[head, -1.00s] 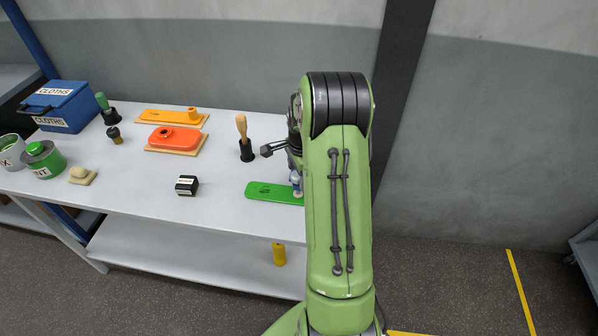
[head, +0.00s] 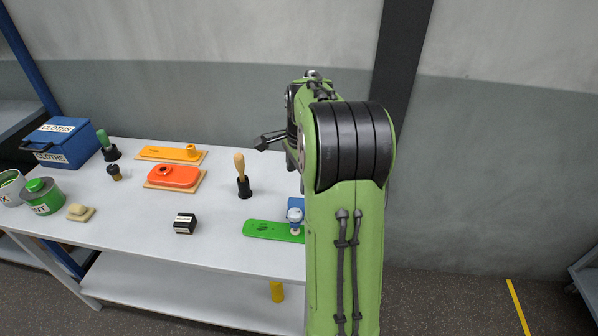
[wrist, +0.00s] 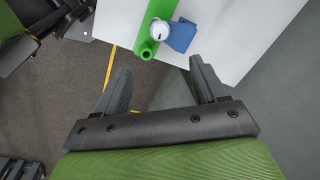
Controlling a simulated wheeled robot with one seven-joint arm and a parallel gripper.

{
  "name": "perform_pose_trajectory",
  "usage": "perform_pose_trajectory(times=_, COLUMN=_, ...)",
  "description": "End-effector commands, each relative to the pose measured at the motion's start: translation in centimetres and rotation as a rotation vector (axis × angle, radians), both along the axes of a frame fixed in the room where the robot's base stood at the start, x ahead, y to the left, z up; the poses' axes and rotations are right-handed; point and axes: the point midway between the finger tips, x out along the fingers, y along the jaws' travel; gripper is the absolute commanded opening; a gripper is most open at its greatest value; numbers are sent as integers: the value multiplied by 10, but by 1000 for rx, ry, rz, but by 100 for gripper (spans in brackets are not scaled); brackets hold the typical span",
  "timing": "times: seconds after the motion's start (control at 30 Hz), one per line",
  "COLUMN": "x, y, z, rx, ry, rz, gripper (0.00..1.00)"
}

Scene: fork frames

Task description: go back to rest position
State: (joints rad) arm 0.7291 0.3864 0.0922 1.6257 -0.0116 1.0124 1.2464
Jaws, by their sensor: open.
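My gripper (wrist: 158,88) is open and empty in the wrist view, its two dark fingers spread apart. In the head view my green arm stands upright over the right part of the table, and only a dark part near the gripper shows at its left side. In the wrist view a green tray-like board (wrist: 149,32), a white round-topped thing (wrist: 164,32) and a blue cloth-like piece (wrist: 183,36) lie beyond the fingers, apart from them. The green board also shows in the head view (head: 265,229), partly hidden by my arm.
The white table (head: 130,235) holds a blue CLOTHS box (head: 62,150), green tins (head: 42,196), an orange-red piece (head: 173,176), a yellow piece (head: 168,153), a wooden-handled tool (head: 241,175) and a small black block (head: 185,223). A dark post and wall stand behind. Floor is open to the right.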

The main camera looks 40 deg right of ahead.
Motion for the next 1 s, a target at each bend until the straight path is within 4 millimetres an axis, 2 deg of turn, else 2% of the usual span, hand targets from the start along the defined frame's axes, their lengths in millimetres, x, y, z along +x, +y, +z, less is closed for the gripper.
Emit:
perform_pose_trajectory(times=0.4, x=0, y=0, z=-1, rx=-1, ry=-1, rz=2, gripper=71)
perform_pose_trajectory(times=0.47, x=0, y=6, z=4, rx=-9, ry=-5, rz=29, gripper=71)
perform_pose_trajectory(times=0.57, x=-4, y=43, z=28, rx=-59, ry=-26, rz=213, gripper=71)
perform_pose_trajectory(times=0.63, x=-17, y=87, z=51, rx=-118, ry=-48, rz=437, gripper=71)
perform_pose_trajectory(times=0.7, x=-38, y=130, z=69, rx=-184, ry=-73, rz=685, gripper=71)
perform_pose_trajectory(times=0.77, x=-60, y=163, z=78, rx=-242, ry=-95, rz=892, gripper=71)
perform_pose_trajectory(times=0.8, x=-77, y=182, z=82, rx=-282, ry=-112, rz=1028, gripper=71)
perform_pose_trajectory(times=0.9, x=-120, y=220, z=82, rx=-384, ry=-155, rz=1356, gripper=71)
perform_pose_trajectory(times=1.0, x=-155, y=241, z=73, rx=-470, ry=-192, rz=1609, gripper=71)
